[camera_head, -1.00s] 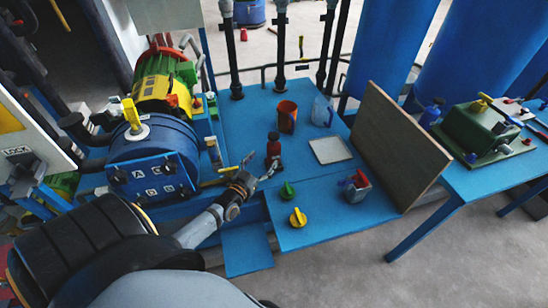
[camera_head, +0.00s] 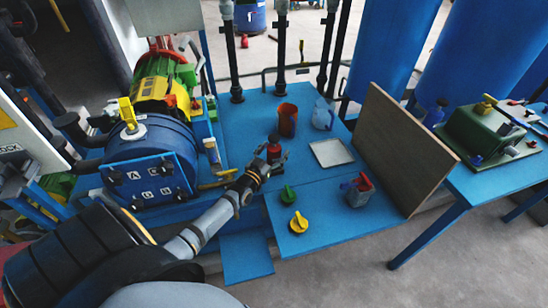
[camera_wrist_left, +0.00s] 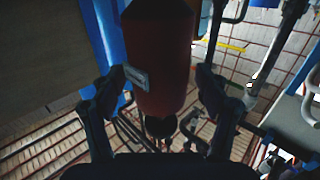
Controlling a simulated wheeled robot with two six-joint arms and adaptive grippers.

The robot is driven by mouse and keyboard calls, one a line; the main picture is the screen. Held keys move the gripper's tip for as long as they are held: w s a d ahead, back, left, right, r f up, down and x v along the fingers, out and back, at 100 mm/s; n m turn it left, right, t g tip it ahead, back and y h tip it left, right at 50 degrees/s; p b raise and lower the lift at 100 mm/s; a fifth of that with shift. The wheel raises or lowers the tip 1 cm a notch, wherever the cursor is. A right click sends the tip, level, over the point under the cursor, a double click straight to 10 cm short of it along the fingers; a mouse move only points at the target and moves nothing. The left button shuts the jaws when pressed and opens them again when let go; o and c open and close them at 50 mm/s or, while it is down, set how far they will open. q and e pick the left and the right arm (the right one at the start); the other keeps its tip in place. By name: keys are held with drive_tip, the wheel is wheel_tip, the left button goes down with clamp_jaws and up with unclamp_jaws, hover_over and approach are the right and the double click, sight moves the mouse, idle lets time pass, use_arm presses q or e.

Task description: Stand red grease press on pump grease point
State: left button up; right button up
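The red grease press (camera_head: 273,149), a small red bottle shape with a dark top, stands upright on the blue bench. My left gripper (camera_head: 271,163) is at it, its fingers on either side. In the left wrist view, the red body (camera_wrist_left: 163,60) lies between the two fingers (camera_wrist_left: 163,85), which look spread, with a small gap at the right one. The pump (camera_head: 150,160) is a blue cylinder with a yellow and green motor behind it. I cannot pick out its grease point for certain. My right gripper is not in view.
A brown cup (camera_head: 287,120), a clear jug (camera_head: 322,114) and a white tray (camera_head: 331,152) stand behind and to the right. Green (camera_head: 288,194) and yellow (camera_head: 299,222) knobs and a grey container (camera_head: 358,190) are nearer. An upright board (camera_head: 402,150) closes the right side.

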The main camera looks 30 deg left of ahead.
use_arm(q)
clamp_jaws()
idle(0.3)
